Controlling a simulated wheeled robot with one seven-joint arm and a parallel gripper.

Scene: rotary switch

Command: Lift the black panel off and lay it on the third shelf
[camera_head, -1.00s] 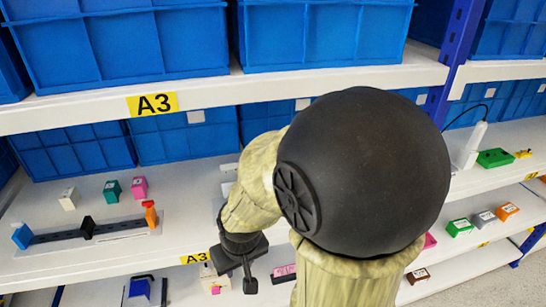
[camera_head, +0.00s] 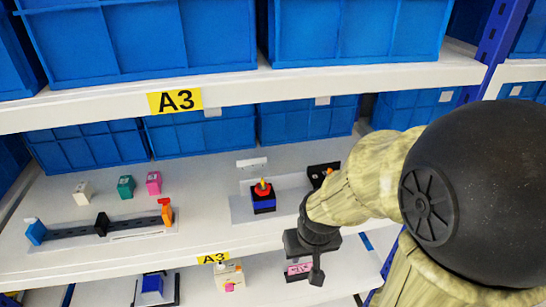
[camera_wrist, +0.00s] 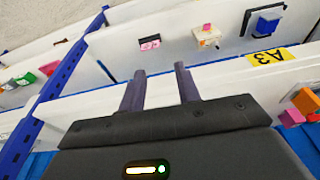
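A dark panel (camera_head: 318,173) with a small orange part lies on the middle shelf, partly hidden behind my arm. To its left, a blue and black switch box (camera_head: 263,206) with a red and yellow knob stands on a pale plate. I cannot tell for sure which dark piece is the black panel. My gripper (camera_head: 316,275) hangs in front of the middle shelf's edge, apart from these things. In the wrist view my gripper (camera_wrist: 161,88) has its two fingers apart, with nothing between them.
The middle shelf (camera_head: 215,175) also holds a black rail (camera_head: 72,230) and several small blocks. A lower shelf (camera_head: 200,270) holds a beige device (camera_head: 229,276), a pink-topped block (camera_head: 299,268) and a blue-black box (camera_head: 153,285). Blue bins (camera_head: 140,40) fill the level above.

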